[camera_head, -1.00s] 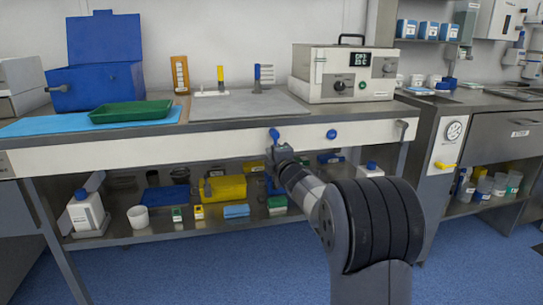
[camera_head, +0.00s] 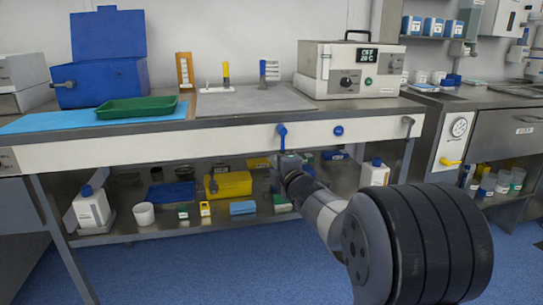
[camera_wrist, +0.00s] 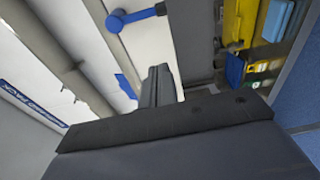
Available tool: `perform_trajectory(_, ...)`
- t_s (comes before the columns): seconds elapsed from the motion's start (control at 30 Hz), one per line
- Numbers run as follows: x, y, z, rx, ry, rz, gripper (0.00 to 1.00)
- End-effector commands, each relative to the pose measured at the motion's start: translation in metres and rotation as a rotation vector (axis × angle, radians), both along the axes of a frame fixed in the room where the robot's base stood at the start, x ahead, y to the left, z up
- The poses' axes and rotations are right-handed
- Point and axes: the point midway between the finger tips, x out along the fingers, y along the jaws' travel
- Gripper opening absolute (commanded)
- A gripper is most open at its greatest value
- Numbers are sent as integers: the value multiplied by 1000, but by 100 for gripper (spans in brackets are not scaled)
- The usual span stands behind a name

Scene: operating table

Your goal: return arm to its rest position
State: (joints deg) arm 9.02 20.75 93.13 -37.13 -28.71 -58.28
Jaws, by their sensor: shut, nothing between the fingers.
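My gripper (camera_head: 284,162) is in front of the bench's white front panel, just below a blue lever (camera_head: 281,131). In the wrist view its fingers (camera_wrist: 159,82) are together and empty, with no object between them. In that view a blue knob (camera_wrist: 115,22) is ahead and to the left of the fingertips, and a blue piece (camera_wrist: 127,86) shows just left of them. I cannot tell whether the fingers touch it. My arm runs down to the lower right in the head view.
The bench (camera_head: 215,143) carries a blue box (camera_head: 100,82), a green tray (camera_head: 137,108) and an oven-like device (camera_head: 345,72). Below, the shelf holds a white jug (camera_head: 92,210), a yellow case (camera_head: 229,184) and small boxes. The blue floor in front is open.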

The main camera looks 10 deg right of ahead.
Motion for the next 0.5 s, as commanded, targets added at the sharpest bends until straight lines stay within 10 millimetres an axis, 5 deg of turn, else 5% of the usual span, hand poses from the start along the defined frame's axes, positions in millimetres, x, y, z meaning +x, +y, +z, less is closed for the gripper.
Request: perform_trajectory(0.5, -14, -2, 0, 0, 0, 0, 0)
